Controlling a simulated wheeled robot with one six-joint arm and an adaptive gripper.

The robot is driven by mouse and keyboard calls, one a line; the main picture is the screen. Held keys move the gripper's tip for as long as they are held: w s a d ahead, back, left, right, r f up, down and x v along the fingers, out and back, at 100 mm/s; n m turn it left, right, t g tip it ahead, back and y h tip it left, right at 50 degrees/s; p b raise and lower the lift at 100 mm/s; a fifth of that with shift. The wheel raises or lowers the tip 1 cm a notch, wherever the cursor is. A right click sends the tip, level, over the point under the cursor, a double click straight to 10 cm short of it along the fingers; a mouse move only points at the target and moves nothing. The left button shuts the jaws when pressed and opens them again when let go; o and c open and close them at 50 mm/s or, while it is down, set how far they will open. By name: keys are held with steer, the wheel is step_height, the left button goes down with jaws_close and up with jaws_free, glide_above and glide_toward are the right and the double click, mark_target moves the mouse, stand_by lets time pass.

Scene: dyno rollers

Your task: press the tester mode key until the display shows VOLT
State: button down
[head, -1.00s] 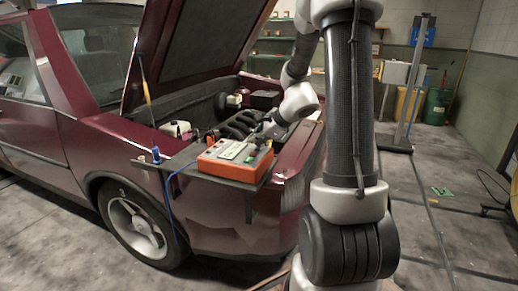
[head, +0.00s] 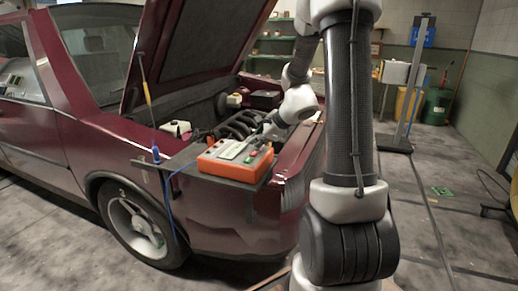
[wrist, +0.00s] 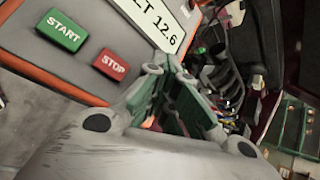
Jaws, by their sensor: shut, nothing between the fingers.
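The orange and grey tester (head: 235,163) lies on a shelf at the car's front corner. In the wrist view its display (wrist: 158,18) is cut off by the top edge; the part in sight reads "LT 12.6". Its green START key (wrist: 62,30) and red STOP key (wrist: 111,64) are in plain view. I cannot make out the mode key; my fingers cover part of the panel. My gripper (wrist: 172,68) is shut and empty, its tips beside the display's lower right end. In the head view my gripper (head: 268,132) is small, at the tester's far right end.
The shelf (head: 180,160) carries a blue-handled tool (head: 156,155) and a blue cable. The open bonnet (head: 205,50) rises behind, over the engine bay with hoses (head: 238,126).

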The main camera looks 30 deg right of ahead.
mark_target(257, 149)
steer(key=shift+r, duration=0.7)
steer(key=shift+r, duration=2.55)
